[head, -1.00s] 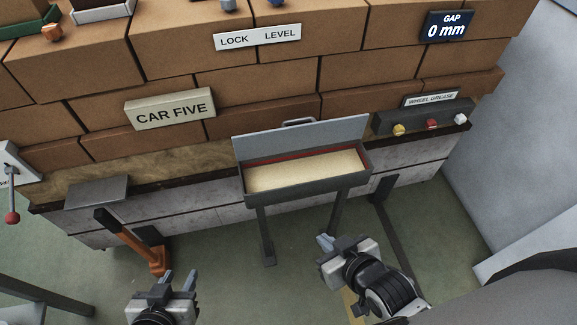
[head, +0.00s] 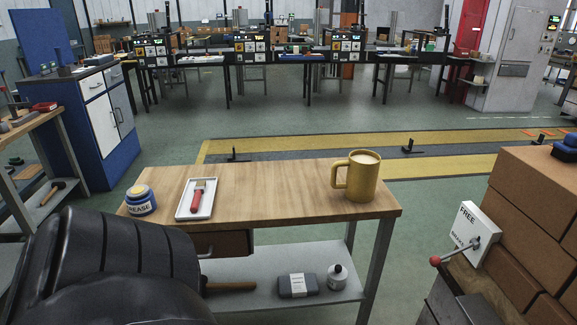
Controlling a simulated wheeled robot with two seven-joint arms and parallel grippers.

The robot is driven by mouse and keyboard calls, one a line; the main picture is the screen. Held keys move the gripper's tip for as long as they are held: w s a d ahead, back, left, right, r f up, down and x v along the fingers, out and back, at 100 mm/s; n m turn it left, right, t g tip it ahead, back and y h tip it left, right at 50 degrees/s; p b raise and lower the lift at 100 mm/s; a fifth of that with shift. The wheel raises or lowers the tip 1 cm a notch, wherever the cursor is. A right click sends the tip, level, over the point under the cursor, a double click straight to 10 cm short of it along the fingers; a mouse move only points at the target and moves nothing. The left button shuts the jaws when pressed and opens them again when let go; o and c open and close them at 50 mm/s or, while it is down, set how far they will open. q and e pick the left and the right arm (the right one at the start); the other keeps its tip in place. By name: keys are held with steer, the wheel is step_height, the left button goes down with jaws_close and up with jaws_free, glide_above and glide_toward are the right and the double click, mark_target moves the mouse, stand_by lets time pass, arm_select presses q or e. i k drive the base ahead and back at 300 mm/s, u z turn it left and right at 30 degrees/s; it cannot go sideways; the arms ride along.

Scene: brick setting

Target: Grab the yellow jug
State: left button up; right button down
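The yellow jug (head: 363,178) stands upright on the right part of a wooden-topped workbench (head: 275,190). Its handle points to the left and its top shows a pale, cream-coloured surface. Nothing touches it. A large dark part of my own body fills the lower left of the head view. Neither of my grippers shows.
On the same bench stand a grease tin (head: 141,203) and a white tray (head: 207,208) holding a red-handled brush (head: 199,193).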

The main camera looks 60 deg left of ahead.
mark_target(363, 165)
steer(key=u, duration=2.15)
steer(key=i, duration=0.75)
steer(key=u, duration=0.4)
